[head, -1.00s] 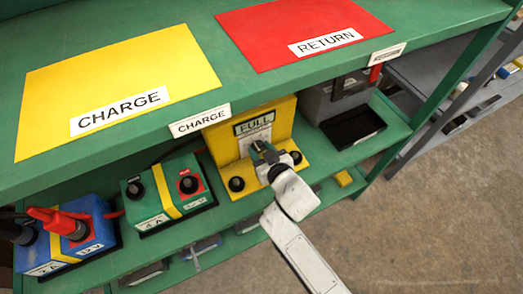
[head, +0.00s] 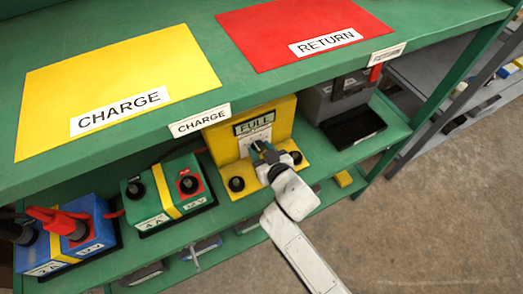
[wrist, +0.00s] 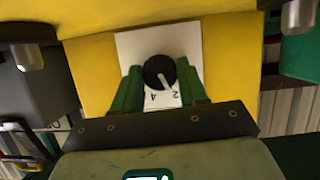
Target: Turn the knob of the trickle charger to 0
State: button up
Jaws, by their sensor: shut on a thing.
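The trickle charger (head: 283,115) is a yellow unit on the green shelf, with a display reading FULL and a white dial plate. Its black knob (wrist: 156,66) has a white pointer line and shows in the wrist view. The pointer slants down and right in that view, between the printed 4 and 2 and nearer the 2. My gripper (head: 258,150) is at the charger's face. In the wrist view its green fingers (wrist: 160,78) are shut on the knob, one on each side. The 0 mark cannot be made out, and my gripper hides the knob in the head view.
Black terminals flank the knob on the charger's yellow base. A green battery (head: 150,212) and a blue battery (head: 62,255) with a red clamp stand to the left. A grey battery (head: 325,102) and black tray (head: 352,128) stand right. The shelf top (head: 205,40) overhangs the charger.

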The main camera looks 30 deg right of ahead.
jog(key=o, duration=1)
jog(key=shift+o, duration=0.2)
jog(key=v, duration=1)
jog(key=shift+s+r, duration=0.2)
jog(key=shift+s, duration=0.15)
